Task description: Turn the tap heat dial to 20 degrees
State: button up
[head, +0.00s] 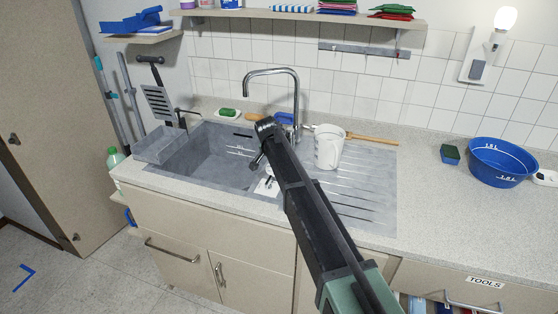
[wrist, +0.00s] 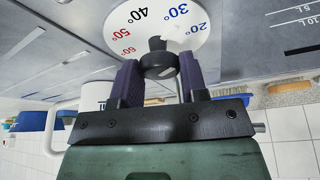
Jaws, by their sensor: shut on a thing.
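The heat dial (wrist: 160,27) is a white round plate marked 20° to 60°, with 20° to 40° in blue and black and 50° and 60° in red. Its black knob (wrist: 158,60) sits between the two dark purple fingers of my gripper (wrist: 160,78), which is shut on it. The knob's raised black ridge points up, roughly between the 30° and 40° marks; its exact setting is hard to read. In the head view, part of the white dial (head: 263,188) shows in the sink area beside my black arm, which hides the rest.
The steel tap (head: 272,72) arches behind my arm. A white mug (head: 328,150) stands close to the right on the draining board (head: 368,190). A blue basin (head: 500,163) is at the far right. The sink bowl (head: 205,155) lies left.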

jog(key=m+h, duration=0.1)
jog(key=m, duration=0.2)
jog(key=m+g, duration=0.1)
jog(key=m, duration=0.2)
jog(key=shift+w+g+h, duration=0.1)
jog(key=shift+g+h, duration=0.2)
jog(key=shift+h, duration=0.1)
jog(key=o, duration=0.9)
jog(key=shift+r, duration=0.1)
